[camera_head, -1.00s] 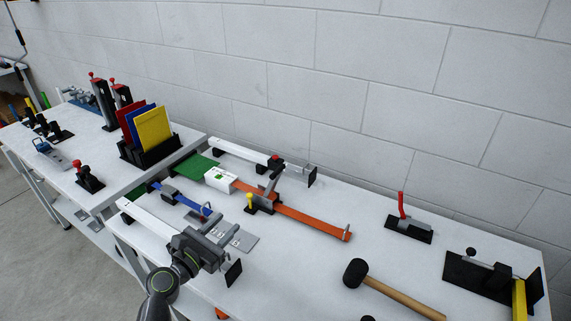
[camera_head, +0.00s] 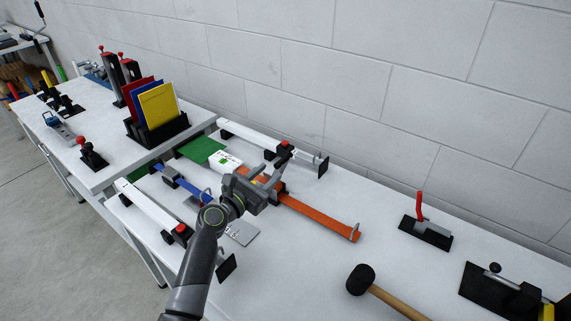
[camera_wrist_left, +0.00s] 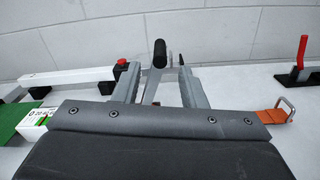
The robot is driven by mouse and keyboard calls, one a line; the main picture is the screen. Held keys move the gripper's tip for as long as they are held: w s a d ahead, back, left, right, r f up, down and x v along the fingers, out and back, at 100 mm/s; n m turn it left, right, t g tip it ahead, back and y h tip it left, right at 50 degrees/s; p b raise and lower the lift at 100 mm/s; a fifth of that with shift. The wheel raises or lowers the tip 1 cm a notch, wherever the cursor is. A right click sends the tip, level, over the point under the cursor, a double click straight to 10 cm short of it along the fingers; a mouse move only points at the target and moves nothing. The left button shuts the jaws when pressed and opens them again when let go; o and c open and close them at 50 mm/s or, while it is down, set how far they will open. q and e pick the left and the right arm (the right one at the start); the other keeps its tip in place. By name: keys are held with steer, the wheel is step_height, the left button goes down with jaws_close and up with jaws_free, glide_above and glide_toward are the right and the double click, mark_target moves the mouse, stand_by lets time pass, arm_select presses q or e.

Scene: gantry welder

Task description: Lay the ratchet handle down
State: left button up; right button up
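The ratchet handle (camera_wrist_left: 157,62) is a grey metal lever with a black grip. It stands raised on an orange strap (camera_head: 320,217) that lies along the table. In the wrist view the handle shows between and beyond the two fingers of my left gripper (camera_wrist_left: 157,78). The fingers are apart, with a gap on each side of the handle. In the head view my left gripper (camera_head: 272,182) is over the ratchet and hides most of it. The right gripper is not in view.
A white box (camera_head: 226,162) sits left of the ratchet. White bar clamps (camera_head: 245,136) lie behind and at left. A blue strap (camera_head: 187,184) runs nearby. The table's middle right is clear.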

mark_target(279, 164)
arm_select(q)
steer(key=b+x, duration=0.4)
steer(key=x, duration=0.4)
steer(key=shift+f, duration=0.15)
steer(key=shift+w+d+b, duration=0.2)
steer(key=shift+w+b, duration=0.1)
steer(key=shift+b, duration=0.05)
jaws_close()
